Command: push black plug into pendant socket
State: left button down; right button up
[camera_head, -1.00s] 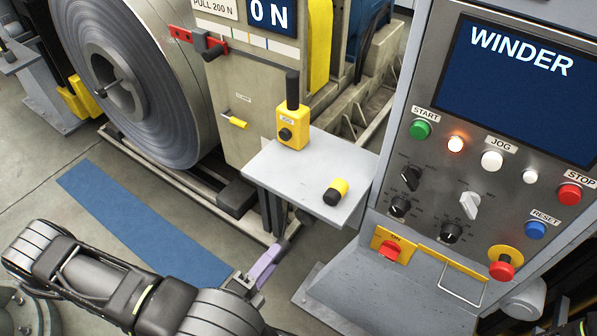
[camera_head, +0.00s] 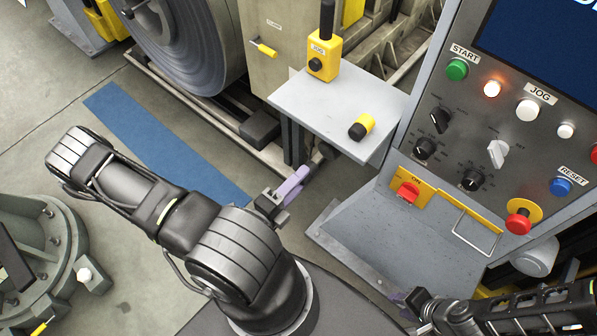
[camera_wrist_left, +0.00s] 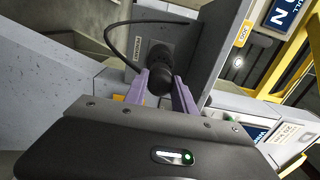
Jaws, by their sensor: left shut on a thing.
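In the left wrist view, a round black plug (camera_wrist_left: 159,82) sits between the two purple fingers of my left gripper (camera_wrist_left: 160,88), which is shut on it. Right behind it is a larger black fitting (camera_wrist_left: 160,55) against a grey plate; I cannot tell whether plug and fitting are joined. In the head view my left gripper (camera_head: 291,187) is just below and in front of the shelf, its fingertips near the post. The yellow JOG pendant (camera_head: 321,60) stands upright on the shelf. My right gripper (camera_head: 402,298) shows only partly at the lower right.
The grey shelf (camera_head: 330,100) also carries a small yellow-and-black piece (camera_head: 361,127). The control cabinet (camera_head: 470,140) stands close on the right. A black cable (camera_wrist_left: 112,32) loops beside the fitting. A blue floor strip (camera_head: 165,145) lies on the left.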

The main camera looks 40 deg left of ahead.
aim_at(312, 167)
pick_arm(q)
jog(key=shift+w, duration=2.05)
jog(key=shift+w+p, duration=0.55)
jog(key=shift+p, duration=0.4)
dwell(1.7)
jog(key=c, duration=0.9)
grip_release()
jog(key=shift+c, duration=0.2)
jog(key=s+b, duration=0.1)
jog(key=s, duration=0.6)
jog(key=shift+s+b, duration=0.4)
jog(key=shift+d, duration=0.1)
